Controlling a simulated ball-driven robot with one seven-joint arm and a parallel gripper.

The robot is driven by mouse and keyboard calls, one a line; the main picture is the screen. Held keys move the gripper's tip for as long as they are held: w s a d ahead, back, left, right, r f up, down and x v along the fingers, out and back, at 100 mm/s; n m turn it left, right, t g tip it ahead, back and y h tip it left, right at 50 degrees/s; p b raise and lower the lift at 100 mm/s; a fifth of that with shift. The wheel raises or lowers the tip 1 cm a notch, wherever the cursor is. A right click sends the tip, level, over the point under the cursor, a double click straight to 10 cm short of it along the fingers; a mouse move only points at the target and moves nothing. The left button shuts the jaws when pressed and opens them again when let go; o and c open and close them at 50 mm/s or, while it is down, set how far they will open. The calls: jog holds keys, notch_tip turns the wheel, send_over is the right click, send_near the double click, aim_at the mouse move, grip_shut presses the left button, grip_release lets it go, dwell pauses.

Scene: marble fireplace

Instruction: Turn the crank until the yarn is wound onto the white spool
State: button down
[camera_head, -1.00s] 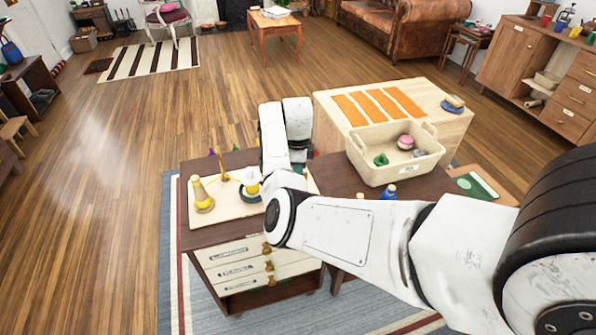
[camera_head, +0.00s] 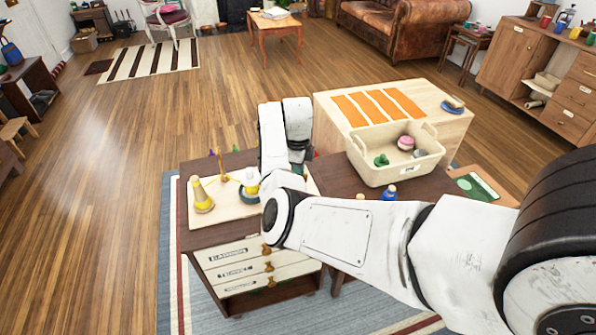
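A yellow yarn cone (camera_head: 202,196) stands at the left of a pale board (camera_head: 222,215) on the dark table. A thin orange-brown post (camera_head: 221,167) stands behind it, with a yellow strand running near its foot toward the right. A small white and yellow spool-like piece (camera_head: 250,187) is at the board's right part, close to my arm and partly hidden by it. I cannot make out the crank. My arm reaches over the board's right side, and my gripper is hidden behind my own arm links.
A cream bin (camera_head: 366,171) with a pink piece (camera_head: 405,142) and a green piece (camera_head: 381,159) stands right of my arm. A blue-topped bottle (camera_head: 389,192) is just behind my arm. A wooden cabinet (camera_head: 455,132) stands behind the bin. Open floor lies left.

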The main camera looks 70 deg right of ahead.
aim_at(303, 176)
jog(key=c, duration=1)
grip_release()
jog(key=shift+c, duration=0.2)
notch_tip(303, 176, up, 11)
jog(key=s+a+f+n+h, duration=0.2)
jog(key=s+a+f+n, duration=0.3)
jog(key=a+n, duration=0.4)
jog(key=s+a+f+n+h, duration=0.1)
jog(key=s+a+f+n, duration=0.1)
jog(key=a+f+n, duration=0.65)
jog(key=s+a+n+y, duration=0.1)
jog(key=s+a+n, duration=0.4)
jog(key=a+n, duration=0.3)
jog(key=s+a+f+n+t+y, duration=0.1)
jog(key=s+a+n, duration=0.4)
jog(key=a+n, duration=0.4)
jog(key=shift+s+a+y, duration=0.3)
jog(key=shift+a+y, duration=0.1)
jog(key=shift+a, duration=0.15)
